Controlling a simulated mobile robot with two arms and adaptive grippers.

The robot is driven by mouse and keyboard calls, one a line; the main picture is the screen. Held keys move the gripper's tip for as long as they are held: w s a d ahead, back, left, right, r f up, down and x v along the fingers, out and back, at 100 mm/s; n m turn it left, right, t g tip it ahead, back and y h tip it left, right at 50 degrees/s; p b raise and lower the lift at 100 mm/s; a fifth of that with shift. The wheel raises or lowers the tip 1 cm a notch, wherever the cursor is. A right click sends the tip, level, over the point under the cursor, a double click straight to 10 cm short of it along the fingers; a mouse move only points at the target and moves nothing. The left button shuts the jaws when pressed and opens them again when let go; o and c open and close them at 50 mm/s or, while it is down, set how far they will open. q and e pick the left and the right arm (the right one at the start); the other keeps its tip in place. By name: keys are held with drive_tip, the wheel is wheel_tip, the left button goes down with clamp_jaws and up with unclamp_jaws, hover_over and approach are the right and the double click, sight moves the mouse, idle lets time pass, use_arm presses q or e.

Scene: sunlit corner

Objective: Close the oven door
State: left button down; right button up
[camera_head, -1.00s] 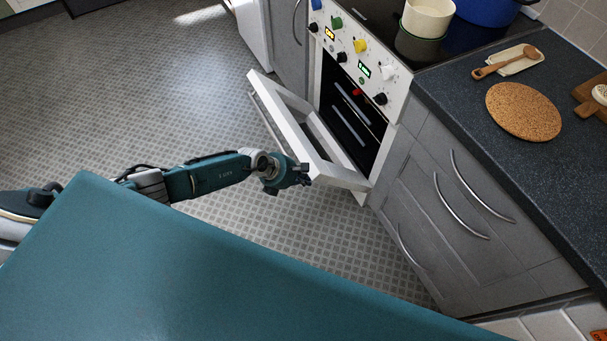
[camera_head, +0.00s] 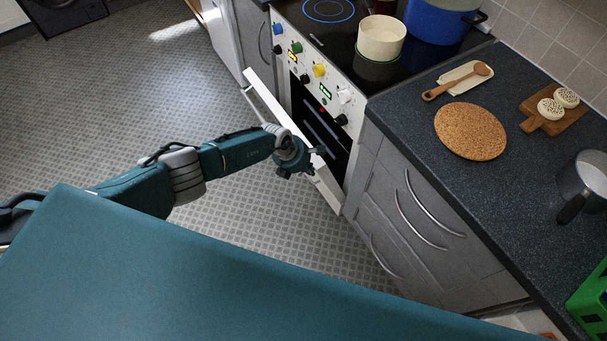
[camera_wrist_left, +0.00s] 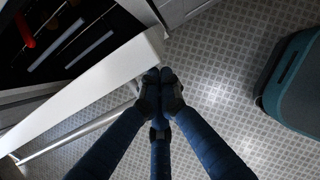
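The oven door (camera_head: 328,190) is a white panel hinged at its bottom, standing partly open in front of the dark oven cavity (camera_head: 316,125). My left gripper (camera_head: 316,158) is at the outer side of the door, near its right end, and hides part of it. In the left wrist view the gripper (camera_wrist_left: 163,76) has its fingertips together with nothing visible between them. They are right at the white door edge (camera_wrist_left: 85,88); I cannot tell if they touch it. The door's bar handle (camera_wrist_left: 75,133) runs to the left of the fingers. My right gripper is out of view.
A red item (camera_wrist_left: 25,30) shows inside the oven. Grey drawers (camera_head: 425,215) with bar handles stand right of the oven. Above are the hob with a cream pot (camera_head: 381,38) and a blue pot (camera_head: 437,22). The tiled floor (camera_head: 255,235) before the oven is clear.

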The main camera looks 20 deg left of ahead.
use_arm(q)
drive_tip(key=w+d+b, duration=0.1)
drive_tip(key=w+d, duration=0.1)
drive_tip(key=w+d+r+b, duration=0.1)
drive_tip(key=w+d+b, duration=0.1)
drive_tip(key=shift+w+r, duration=0.1)
drive_tip(key=shift+w, duration=0.25)
drive_tip(key=shift+w+d+r+b, duration=0.35)
drive_tip(key=shift+w+d+b, duration=0.25)
drive_tip(key=shift+b, duration=0.2)
drive_tip(key=shift+w+d+r+b, duration=0.3)
drive_tip(key=shift+w+d+b, duration=0.2)
drive_tip(key=shift+w+b, duration=0.25)
drive_tip(key=shift+w+d+r+b, duration=0.35)
drive_tip(key=shift+w+d+b, duration=0.25)
drive_tip(key=shift+b, duration=0.25)
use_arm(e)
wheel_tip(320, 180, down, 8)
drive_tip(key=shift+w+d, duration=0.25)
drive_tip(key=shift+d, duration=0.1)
use_arm(q)
drive_tip(key=shift+a, duration=0.15)
